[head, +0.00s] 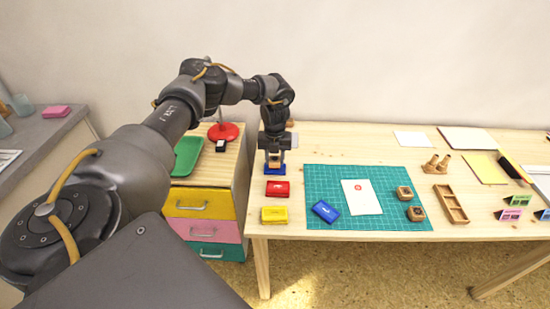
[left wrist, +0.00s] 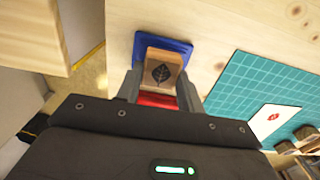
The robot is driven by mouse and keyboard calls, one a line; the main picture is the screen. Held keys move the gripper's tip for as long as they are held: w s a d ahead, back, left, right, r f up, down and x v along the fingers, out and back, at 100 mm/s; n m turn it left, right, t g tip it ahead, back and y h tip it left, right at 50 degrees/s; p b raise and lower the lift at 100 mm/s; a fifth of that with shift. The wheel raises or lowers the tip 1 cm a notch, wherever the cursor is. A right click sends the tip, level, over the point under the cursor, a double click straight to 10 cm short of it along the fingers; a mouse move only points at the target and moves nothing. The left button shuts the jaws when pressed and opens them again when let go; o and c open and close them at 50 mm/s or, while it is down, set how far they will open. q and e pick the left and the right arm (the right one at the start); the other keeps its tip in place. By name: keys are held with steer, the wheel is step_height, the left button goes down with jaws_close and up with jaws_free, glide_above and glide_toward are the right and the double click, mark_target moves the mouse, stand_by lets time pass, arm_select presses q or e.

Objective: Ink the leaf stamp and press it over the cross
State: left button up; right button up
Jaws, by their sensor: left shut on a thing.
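My left gripper (head: 273,161) points down at the table's left end, shut on the wooden leaf stamp. In the left wrist view the leaf stamp (left wrist: 163,72) sits between the fingers (left wrist: 160,88), with a dark leaf picture on its top. The stamp is over a blue inkpad (head: 285,169), which shows around it in the left wrist view (left wrist: 181,46); I cannot tell whether they touch. A white card (head: 365,203) with a small red mark (head: 357,187) lies on the green mat (head: 330,178). My right gripper is out of view.
A red pad (head: 278,189) and a yellow pad (head: 274,214) lie in front of the blue inkpad. A blue case (head: 326,211) lies on the mat left of the card. Two wooden stamps (head: 404,192) (head: 416,213) stand right of the card. A wooden tray (head: 451,203) lies further right.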

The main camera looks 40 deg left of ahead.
mark_target(275, 160)
arm_select(q)
steer(key=shift+f, duration=0.4)
stand_by(1.7)
steer(key=shift+r, duration=0.1)
steer(key=shift+r+p, duration=0.5)
steer(key=shift+p, duration=0.2)
step_height(275, 160, up, 6)
steer(key=p, duration=0.5)
steer(key=shift+f, duration=0.2)
steer(key=shift+f, duration=0.1)
